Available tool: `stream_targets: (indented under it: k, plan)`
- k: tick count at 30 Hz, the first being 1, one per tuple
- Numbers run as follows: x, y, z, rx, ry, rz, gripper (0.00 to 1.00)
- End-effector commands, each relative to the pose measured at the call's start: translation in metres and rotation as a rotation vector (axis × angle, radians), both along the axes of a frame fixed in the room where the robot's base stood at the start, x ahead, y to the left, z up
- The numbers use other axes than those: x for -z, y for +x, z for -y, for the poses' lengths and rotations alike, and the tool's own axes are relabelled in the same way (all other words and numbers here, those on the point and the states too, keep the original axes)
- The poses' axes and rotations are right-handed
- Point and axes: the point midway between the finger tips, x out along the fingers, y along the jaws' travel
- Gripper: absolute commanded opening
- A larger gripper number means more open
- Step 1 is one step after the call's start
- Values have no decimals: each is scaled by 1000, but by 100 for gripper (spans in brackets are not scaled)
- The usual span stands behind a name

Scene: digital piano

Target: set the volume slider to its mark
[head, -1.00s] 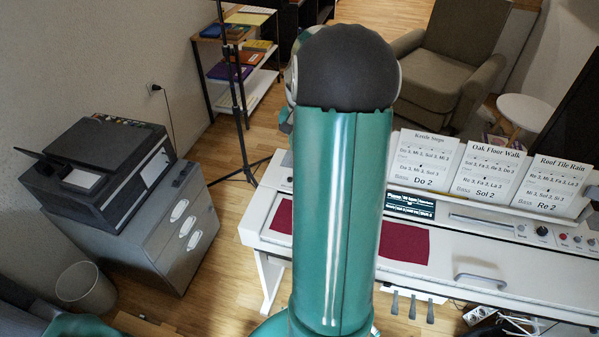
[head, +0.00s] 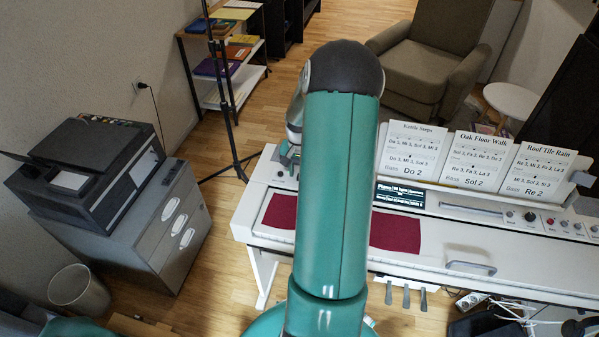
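The white digital piano (head: 455,238) stands across the right half of the head view. My arm rises in front of it and hides part of its panel. My gripper (head: 287,154) shows only in part, at the left edge of my arm, over the left end of the panel. Its fingers are too small and too covered to tell whether they are open or shut. Small controls (head: 281,176) sit on the panel just below it. I cannot make out the volume slider or its mark among them.
Three song cards (head: 472,158) stand on the piano behind a display (head: 400,195). Knobs (head: 530,216) lie at the panel's right. A dark red cloth (head: 395,233) covers part of the front. A thin black stand (head: 232,150) rises left of the piano; a printer (head: 85,170) is farther left.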

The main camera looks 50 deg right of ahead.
Motion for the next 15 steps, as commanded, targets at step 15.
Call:
stream_targets:
  k: [15]
  plan:
    - [8, 0, 0, 1, 0, 0, 9]
